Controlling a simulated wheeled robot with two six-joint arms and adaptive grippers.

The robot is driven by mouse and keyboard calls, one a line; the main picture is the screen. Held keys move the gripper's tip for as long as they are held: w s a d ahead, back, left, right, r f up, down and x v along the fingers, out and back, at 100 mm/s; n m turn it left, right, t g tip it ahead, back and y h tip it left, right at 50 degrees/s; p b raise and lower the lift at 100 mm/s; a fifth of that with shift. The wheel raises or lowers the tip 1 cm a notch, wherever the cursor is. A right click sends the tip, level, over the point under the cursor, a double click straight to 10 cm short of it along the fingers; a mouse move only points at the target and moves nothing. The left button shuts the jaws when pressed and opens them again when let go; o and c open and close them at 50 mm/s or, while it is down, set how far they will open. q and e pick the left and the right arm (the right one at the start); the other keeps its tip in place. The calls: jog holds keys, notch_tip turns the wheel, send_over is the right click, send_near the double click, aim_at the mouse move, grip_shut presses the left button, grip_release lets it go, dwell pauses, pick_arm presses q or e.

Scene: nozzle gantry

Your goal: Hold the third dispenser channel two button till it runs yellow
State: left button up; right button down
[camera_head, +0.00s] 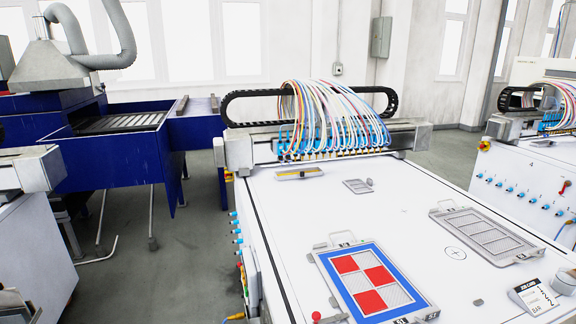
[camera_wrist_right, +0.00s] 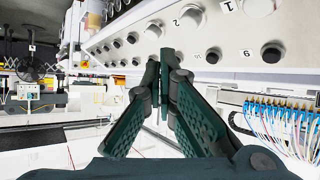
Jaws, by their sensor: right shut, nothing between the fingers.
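A digit 2 is printed beside one upper-row button (camera_wrist_right: 194,15), and a digit 1 is nearer the top edge beside another (camera_wrist_right: 262,5). My right gripper (camera_wrist_right: 158,62) is shut and empty, its tips in front of the panel's lower row, left of a lower button (camera_wrist_right: 213,56). I cannot tell whether the tips touch the panel. Which dispenser this is cannot be read. The gantry nozzles (camera_head: 325,152) show in the head view. My left gripper is not in view.
A blue-framed screen with red and white squares (camera_head: 326,258) lies on the white gantry bed (camera_head: 290,208). A grey tray (camera_head: 436,212) and a job card (camera_head: 517,292) lie to the right. A blue dryer (camera_head: 110,160) stands at left. Coloured hoses (camera_wrist_right: 285,118) show at right in the wrist view.

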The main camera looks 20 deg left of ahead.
jog(key=r+p, duration=0.1)
jog(key=s+d+r+p, duration=0.1)
jog(key=shift+s+r+p, duration=0.2)
jog(key=shift+r+p, duration=0.05)
jog(key=shift+p, duration=0.05)
